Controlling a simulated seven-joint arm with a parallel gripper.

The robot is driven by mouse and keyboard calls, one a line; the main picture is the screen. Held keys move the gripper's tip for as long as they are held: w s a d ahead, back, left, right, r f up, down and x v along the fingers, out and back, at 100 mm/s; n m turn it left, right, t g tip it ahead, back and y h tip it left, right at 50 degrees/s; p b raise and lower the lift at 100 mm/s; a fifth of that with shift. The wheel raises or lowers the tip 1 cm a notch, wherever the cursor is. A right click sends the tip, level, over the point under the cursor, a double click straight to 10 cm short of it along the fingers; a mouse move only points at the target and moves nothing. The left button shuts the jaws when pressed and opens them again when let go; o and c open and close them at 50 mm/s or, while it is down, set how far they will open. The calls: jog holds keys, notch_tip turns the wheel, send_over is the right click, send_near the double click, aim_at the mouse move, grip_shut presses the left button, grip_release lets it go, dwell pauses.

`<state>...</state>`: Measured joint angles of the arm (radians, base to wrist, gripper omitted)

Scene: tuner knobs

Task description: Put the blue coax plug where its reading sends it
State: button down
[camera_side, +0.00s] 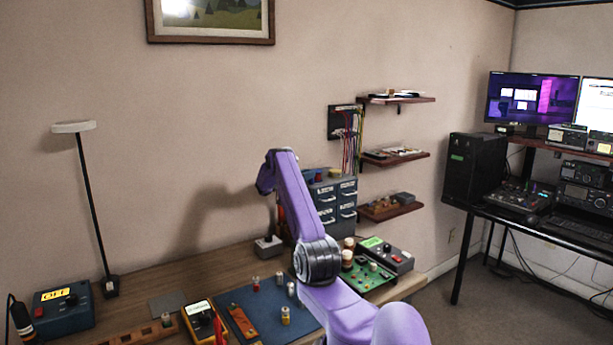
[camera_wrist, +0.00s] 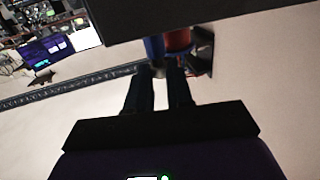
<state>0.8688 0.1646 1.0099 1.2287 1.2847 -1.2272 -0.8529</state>
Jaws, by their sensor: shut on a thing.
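In the wrist view, my gripper (camera_wrist: 161,78) is shut, with a small metallic piece between its fingertips. A blue part (camera_wrist: 153,47) stands just beyond that piece and looks like the blue coax plug. A red cylinder (camera_wrist: 178,40) is right beside it, and I cannot tell whether they touch. A dark slab crosses the top of the wrist view and cuts off their far ends. In the side view my arm hides the gripper. The yellow meter (camera_side: 201,312) lies at the front, its reading too small to make out.
A blue mat (camera_side: 270,305) holds several small plugs. A green circuit board (camera_side: 373,278) and a tester with a green display (camera_side: 387,253) are on the right. A grey drawer cabinet (camera_side: 336,200) with red and blue items on top stands behind. A lamp (camera_side: 88,210) and blue OFF box (camera_side: 64,308) are left.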

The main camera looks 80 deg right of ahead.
jog(key=shift+f, duration=0.15)
jog(key=c, duration=1)
grip_release()
